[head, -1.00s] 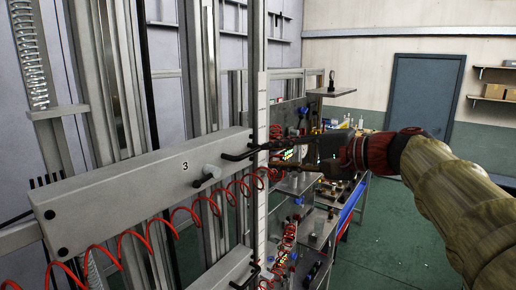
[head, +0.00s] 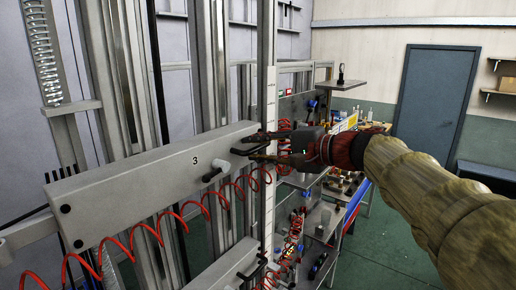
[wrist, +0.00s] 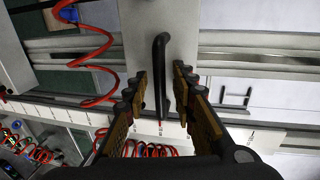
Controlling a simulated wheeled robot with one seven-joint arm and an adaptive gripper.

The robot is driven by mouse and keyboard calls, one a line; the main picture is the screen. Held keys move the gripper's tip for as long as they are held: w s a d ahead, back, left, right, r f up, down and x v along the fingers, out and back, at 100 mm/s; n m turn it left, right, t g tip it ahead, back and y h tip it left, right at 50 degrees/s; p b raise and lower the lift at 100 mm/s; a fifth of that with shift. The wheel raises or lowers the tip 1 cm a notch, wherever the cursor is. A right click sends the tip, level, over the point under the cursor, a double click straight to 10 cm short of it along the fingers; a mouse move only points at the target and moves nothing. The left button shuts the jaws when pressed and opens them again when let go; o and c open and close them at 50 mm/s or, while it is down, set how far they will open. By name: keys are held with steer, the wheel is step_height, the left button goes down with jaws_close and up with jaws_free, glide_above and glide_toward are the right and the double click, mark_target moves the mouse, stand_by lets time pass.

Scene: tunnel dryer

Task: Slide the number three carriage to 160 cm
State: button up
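The number three carriage (head: 130,185) is a long grey beam marked "3" on the vertical rails, seen at left and centre in the head view. A black bar handle (wrist: 161,65) stands out at its right end. My gripper (wrist: 160,84) is open, with one finger on each side of the handle and gaps showing in the wrist view.
A lower grey carriage (head: 222,268) with its own handle sits below. A cluttered bench (head: 340,185) stands behind my gripper.

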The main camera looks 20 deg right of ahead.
steer(key=shift+c, duration=0.9)
steer(key=c, duration=0.4)
jaws_close()
